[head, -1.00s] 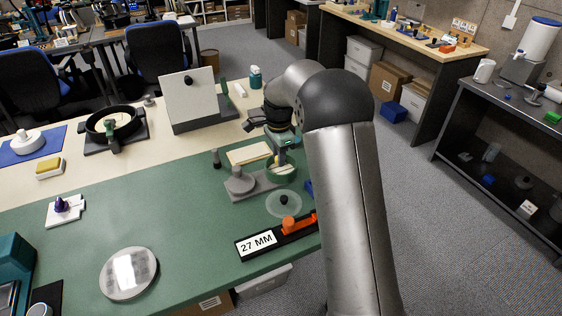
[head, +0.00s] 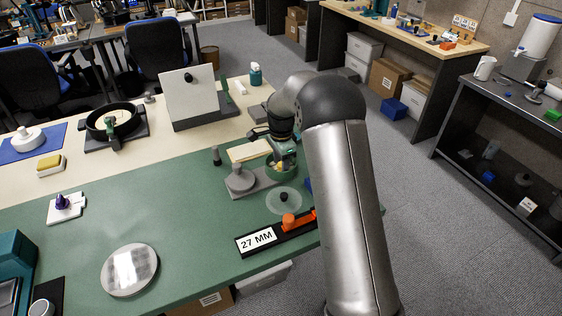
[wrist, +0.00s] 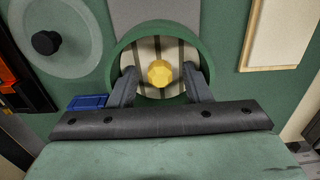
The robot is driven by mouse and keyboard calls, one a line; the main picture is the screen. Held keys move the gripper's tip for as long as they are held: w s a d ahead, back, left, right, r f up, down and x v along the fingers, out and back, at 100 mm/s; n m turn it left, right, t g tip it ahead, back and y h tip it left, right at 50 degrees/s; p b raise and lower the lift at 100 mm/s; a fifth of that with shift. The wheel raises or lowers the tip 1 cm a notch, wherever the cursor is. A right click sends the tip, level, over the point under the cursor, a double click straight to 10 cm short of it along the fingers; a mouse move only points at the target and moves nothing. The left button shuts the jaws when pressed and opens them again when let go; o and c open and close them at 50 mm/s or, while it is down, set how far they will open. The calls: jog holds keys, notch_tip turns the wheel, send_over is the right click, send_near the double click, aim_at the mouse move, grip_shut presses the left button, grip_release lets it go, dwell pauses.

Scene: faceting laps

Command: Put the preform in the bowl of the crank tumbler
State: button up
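The preform is a small yellow faceted piece (wrist: 159,73), seen in the wrist view inside the round green-rimmed bowl (wrist: 153,27), over its pale, dark-striped floor. Whether it touches the floor is hard to tell. My gripper (wrist: 160,72) has its dark fingers on either side of the preform, with a visible gap at each side. The fingertips reach inside the bowl rim. In the head view, my gripper (head: 281,155) is over the bowl of the crank tumbler, whose grey base (head: 240,183) stands on the green mat. My gripper partly hides the bowl there.
A clear disc with a black knob (head: 284,200) and a black "27 MM" holder with an orange part (head: 262,238) lie in front of the tumbler. A cream block (head: 249,151) lies behind it. A dark peg (head: 216,156) stands at left.

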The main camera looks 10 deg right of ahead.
jog(key=shift+r, duration=0.1)
notch_tip(320, 180, up, 12)
jog(key=s+r+n, duration=0.3)
jog(key=s+n, duration=0.1)
jog(key=s, duration=0.4)
jog(key=s+f+n, duration=0.2)
jog(key=s+n, duration=0.3)
jog(key=s, duration=1)
jog(key=s+f+n, duration=0.2)
jog(key=s+n, duration=0.4)
jog(key=s, duration=0.9)
jog(key=shift+a+n, duration=0.3)
jog(key=shift+a, duration=0.15)
